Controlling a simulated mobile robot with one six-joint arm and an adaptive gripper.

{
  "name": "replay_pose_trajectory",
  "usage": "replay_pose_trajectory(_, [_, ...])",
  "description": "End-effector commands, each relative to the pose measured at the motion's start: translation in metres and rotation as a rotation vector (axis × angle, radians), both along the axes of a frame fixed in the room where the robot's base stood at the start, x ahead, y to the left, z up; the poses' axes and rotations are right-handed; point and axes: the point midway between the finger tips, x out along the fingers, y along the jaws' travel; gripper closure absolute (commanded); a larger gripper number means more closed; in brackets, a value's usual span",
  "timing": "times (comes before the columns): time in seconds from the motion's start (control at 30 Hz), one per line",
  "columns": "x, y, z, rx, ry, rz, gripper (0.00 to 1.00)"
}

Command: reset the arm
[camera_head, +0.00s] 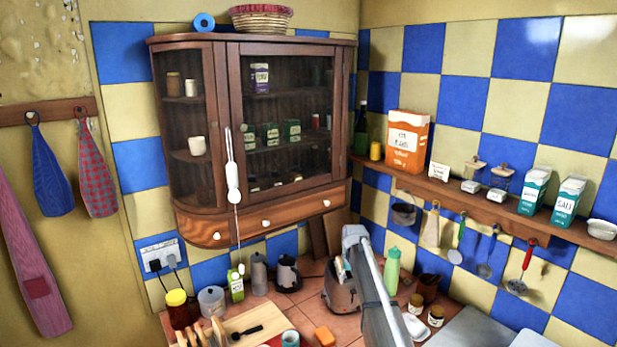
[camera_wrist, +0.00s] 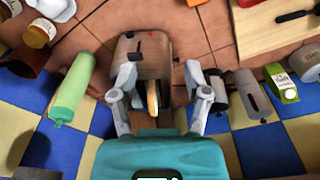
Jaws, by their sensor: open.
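My gripper (camera_wrist: 160,82) is open in the wrist view, its two grey fingers spread apart with nothing held between them. Beyond the fingers, in the picture gap between them, is a brown and grey toaster (camera_wrist: 140,58) with a tan bread slice (camera_wrist: 153,98) at its slot. I cannot tell how far the fingertips are from it. In the head view my grey arm (camera_head: 375,295) reaches up over the tiled counter, just right of the toaster (camera_head: 340,295), and hides part of it. The gripper's fingers are not clear in that view.
A green bottle (camera_head: 392,268) stands close right of my arm, with jars (camera_head: 416,303) beyond. The wooden wall cabinet (camera_head: 190,228) and the shelf (camera_head: 465,196) overhang the counter.

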Motion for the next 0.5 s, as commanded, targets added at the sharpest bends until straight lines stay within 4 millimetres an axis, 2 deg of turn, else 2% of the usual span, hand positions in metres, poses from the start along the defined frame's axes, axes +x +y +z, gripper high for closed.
replay_pose_trajectory(0.03, [-0.017, -0.002, -0.008, 0.0, 0.003, -0.005, 0.38])
replay_pose_trajectory(0.17, [-0.057, -0.005, -0.022, -0.001, 0.013, -0.021, 0.38])
replay_pose_trajectory(0.5, [-0.191, -0.016, -0.067, -0.003, 0.046, -0.076, 0.38])
